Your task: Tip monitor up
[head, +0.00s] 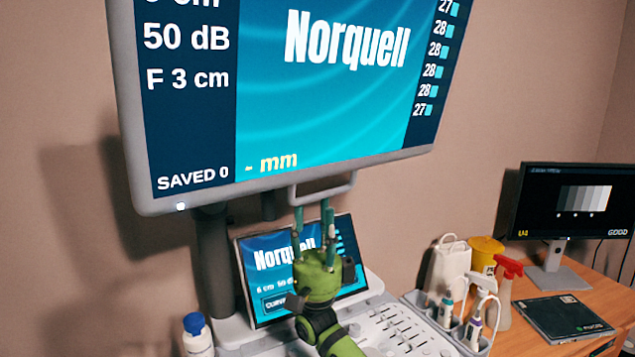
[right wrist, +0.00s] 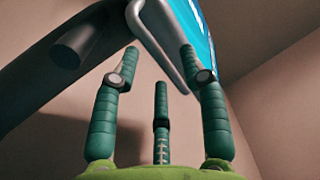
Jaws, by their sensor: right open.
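The large monitor (head: 330,95) fills the top of the head view, with a grey frame and a blue "Norquell" screen. A grey U-shaped handle (head: 344,189) hangs under its lower edge. My right gripper (head: 313,212), green with teal fingers, points up from below, its fingertips close to the handle. In the right wrist view the fingers (right wrist: 160,62) are spread apart, and the handle bar (right wrist: 157,42) passes above and between the tips. I cannot tell whether any finger touches it; it is not gripped. My left gripper is not in view.
A smaller tilted touch screen (head: 262,262) and a control panel (head: 385,325) lie behind and beside my right gripper. A white bottle with a blue cap (head: 197,335) stands at left. Probes in holders (head: 472,328), a spray bottle (head: 505,290) and a desk monitor (head: 570,205) are at right.

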